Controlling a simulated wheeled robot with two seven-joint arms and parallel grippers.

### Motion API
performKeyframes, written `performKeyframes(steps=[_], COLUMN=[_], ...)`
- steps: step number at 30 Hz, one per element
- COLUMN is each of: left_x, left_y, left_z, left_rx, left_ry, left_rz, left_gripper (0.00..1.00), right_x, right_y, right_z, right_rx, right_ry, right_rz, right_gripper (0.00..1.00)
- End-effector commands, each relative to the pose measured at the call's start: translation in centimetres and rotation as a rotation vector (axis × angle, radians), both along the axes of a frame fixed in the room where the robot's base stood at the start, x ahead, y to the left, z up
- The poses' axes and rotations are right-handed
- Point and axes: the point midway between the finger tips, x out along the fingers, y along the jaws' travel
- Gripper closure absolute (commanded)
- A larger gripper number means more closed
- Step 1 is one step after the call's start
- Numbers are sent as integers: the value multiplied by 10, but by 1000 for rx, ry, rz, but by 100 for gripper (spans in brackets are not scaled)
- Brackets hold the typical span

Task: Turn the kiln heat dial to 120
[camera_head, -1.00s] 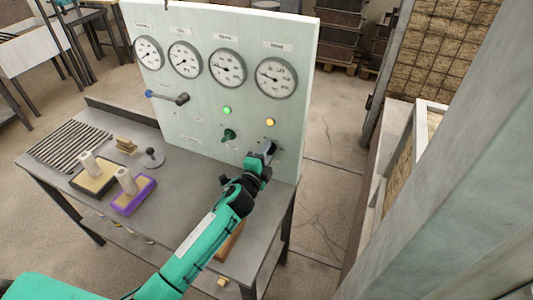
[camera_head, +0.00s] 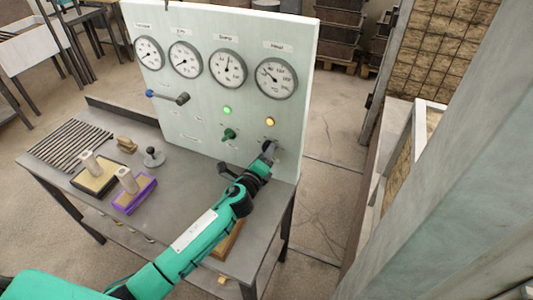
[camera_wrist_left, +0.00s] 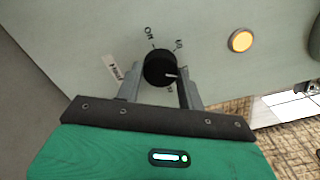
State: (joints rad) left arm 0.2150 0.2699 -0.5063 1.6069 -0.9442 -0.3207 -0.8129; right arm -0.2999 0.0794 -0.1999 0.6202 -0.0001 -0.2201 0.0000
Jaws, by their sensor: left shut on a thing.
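The white control panel (camera_head: 205,120) stands upright at the back of the grey table. The black dial (camera_wrist_left: 160,67) sits low on the panel's right side, with printed marks around it and a white pointer line towards its lower right. My left gripper (camera_head: 270,150) reaches the dial and is shut on it; in the left wrist view its two fingers (camera_wrist_left: 158,90) lie on either side of the knob. The gripper mostly hides the dial in the head view. The rightmost gauge (camera_head: 276,78) is above it. My right gripper is not in view.
A lit yellow lamp (camera_head: 270,121) is just above the dial. A green knob (camera_head: 229,134) and a lever (camera_head: 170,97) stick out to the left. A purple-edged tray (camera_head: 147,192), a stamp-like tool (camera_head: 153,157) and rods (camera_head: 68,142) lie on the table.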

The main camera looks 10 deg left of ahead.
Motion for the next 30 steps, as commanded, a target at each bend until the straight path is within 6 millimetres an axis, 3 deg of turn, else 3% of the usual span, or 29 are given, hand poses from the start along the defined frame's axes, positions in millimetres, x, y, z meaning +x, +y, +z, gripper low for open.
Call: performKeyframes(steps=[14,15,18,30], left_x=[-1,-1,0,-9], left_y=[0,0,0,2], left_z=[-2,-2,-1,-1], left_rx=[13,13,13,14], left_ry=[0,0,-1,-2], left_rz=[-1,-1,-1,-1], left_gripper=[84,55,41,41], right_x=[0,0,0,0], right_y=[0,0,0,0], right_z=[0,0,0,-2], right_rx=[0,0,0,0], right_ry=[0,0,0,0], right_rz=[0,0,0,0], right_gripper=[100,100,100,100])
